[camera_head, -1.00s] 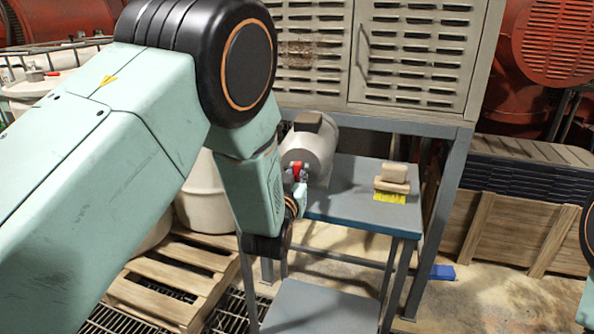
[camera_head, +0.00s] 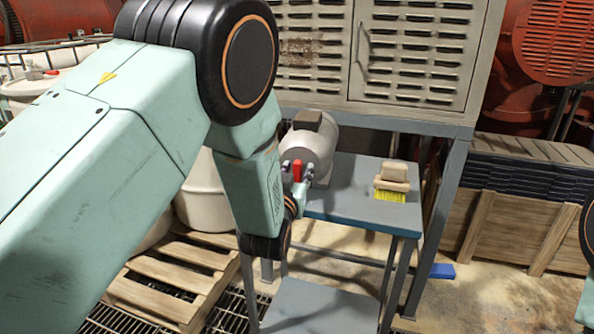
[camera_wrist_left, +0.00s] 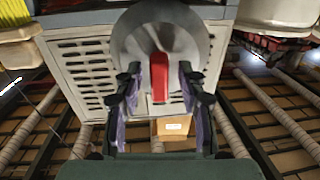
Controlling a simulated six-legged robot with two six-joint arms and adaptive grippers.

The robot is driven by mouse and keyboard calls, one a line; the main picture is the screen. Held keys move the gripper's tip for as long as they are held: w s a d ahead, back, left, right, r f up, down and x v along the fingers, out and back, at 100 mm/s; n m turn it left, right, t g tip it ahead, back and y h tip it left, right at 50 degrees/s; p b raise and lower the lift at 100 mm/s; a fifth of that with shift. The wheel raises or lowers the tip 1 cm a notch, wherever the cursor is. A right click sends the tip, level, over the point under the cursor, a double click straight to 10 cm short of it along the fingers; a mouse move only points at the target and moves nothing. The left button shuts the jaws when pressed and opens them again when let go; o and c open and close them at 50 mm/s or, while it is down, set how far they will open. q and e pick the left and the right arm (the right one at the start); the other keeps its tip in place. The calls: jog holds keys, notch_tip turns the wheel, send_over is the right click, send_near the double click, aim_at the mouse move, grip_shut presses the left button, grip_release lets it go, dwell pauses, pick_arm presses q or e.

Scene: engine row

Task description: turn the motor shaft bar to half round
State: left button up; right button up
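The grey round motor (camera_head: 314,140) sits on a blue-grey bench in the head view, with a dark box on top. Its red shaft bar (camera_head: 297,170) stands about upright on the end facing me. It also shows upright in the left wrist view (camera_wrist_left: 159,76), in front of the motor's round end (camera_wrist_left: 140,38). My left gripper (camera_head: 297,172) is at the bar, with one finger on each side. In the left wrist view my left gripper (camera_wrist_left: 159,90) is open, with a gap between each finger and the bar. My right gripper is out of view.
A brush with yellow bristles (camera_head: 391,182) stands on the bench (camera_head: 350,213) right of the motor. A louvred cabinet (camera_head: 415,50) is behind. A wooden pallet (camera_head: 165,280) and pale drums (camera_head: 205,195) are at left. The bench has clear room at its front.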

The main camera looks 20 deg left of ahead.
pick_arm(q)
jog(key=s, duration=0.7)
jog(key=shift+d, duration=0.2)
jog(key=shift+r, duration=0.1)
jog(key=w, duration=0.7)
jog(key=shift+w+a, duration=0.25)
jog(key=shift+w, duration=0.1)
jog(key=shift+s+n, duration=0.15)
jog(key=shift+n, duration=0.95)
